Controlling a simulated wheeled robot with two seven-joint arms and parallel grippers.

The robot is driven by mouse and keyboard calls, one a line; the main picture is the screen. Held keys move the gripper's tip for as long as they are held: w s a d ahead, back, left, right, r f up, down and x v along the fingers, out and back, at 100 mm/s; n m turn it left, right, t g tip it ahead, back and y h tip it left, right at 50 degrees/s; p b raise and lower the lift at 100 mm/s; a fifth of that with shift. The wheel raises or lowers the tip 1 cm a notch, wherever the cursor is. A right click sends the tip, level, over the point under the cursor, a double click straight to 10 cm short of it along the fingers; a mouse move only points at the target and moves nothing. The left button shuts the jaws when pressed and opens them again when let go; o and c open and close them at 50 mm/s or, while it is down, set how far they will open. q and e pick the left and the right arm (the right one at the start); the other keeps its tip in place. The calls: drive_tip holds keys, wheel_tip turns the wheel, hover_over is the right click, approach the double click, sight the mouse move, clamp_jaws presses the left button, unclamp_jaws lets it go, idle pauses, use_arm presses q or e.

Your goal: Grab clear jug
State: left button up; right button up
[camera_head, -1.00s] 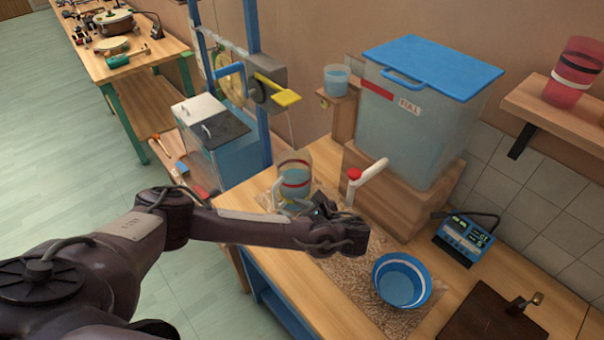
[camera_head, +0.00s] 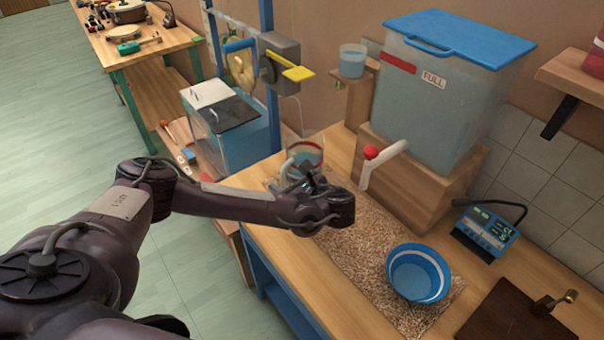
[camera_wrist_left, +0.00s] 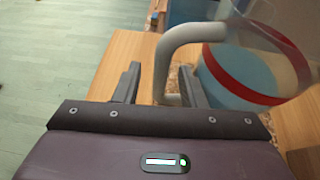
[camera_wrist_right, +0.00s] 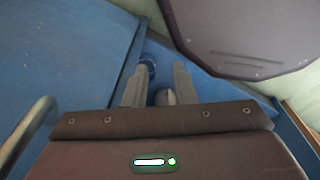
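The clear jug (camera_head: 304,156) has a red band and bluish contents. It stands upright at the left end of the bench, partly hidden behind my left gripper (camera_head: 308,180) in the head view. In the left wrist view the jug (camera_wrist_left: 248,75) is at the upper right, and its pale curved handle (camera_wrist_left: 166,60) faces the gripper. My left gripper (camera_wrist_left: 160,88) is open, its fingers on either side of the lower part of the handle. I cannot tell whether they touch it. My right gripper (camera_wrist_right: 158,80) is open with nothing clearly held, seen only in its wrist view.
A large tank (camera_head: 430,105) with a blue lid stands on a wooden block (camera_head: 413,190), its white spout (camera_head: 378,168) close right of the jug. A blue basin (camera_head: 418,272) sits on the pebbly mat (camera_head: 385,235). A blue device (camera_head: 487,230) lies farther right.

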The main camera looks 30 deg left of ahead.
use_arm(q)
drive_tip(key=shift+a, duration=0.15)
clamp_jaws()
drive_tip(key=shift+w, duration=0.1)
idle(1.3)
